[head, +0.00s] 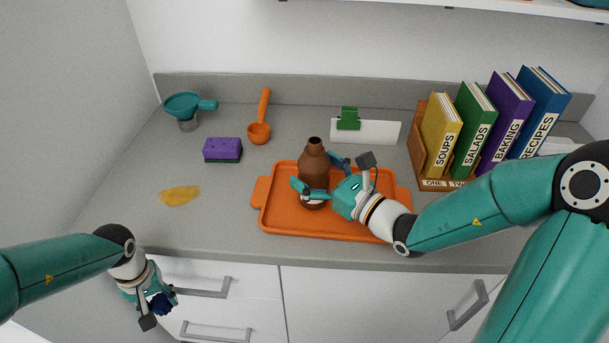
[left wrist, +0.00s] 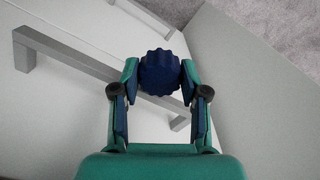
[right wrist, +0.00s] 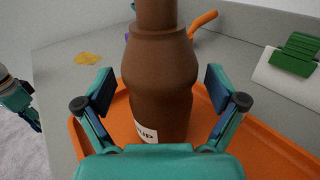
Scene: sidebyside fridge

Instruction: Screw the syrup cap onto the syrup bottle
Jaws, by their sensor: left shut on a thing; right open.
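The brown syrup bottle (head: 314,168) stands upright on the orange tray (head: 277,217), its neck bare at the top. My right gripper (head: 318,176) is open, with its fingers on either side of the bottle's body; in the right wrist view the bottle (right wrist: 160,80) stands between the spread fingers, with gaps showing. A white label shows low on the bottle. My left gripper (head: 161,298) is shut on the dark blue ridged syrup cap, which shows between the fingertips in the left wrist view (left wrist: 160,72). It hangs in front of the drawers, below the counter edge.
A yellow spill (head: 179,195) lies on the counter left of the tray. Behind it are a purple sponge (head: 222,149), a teal funnel (head: 187,105) and an orange scoop (head: 259,131). A green clip on a white board (head: 377,132) and a book rack (head: 419,139) stand at the back right.

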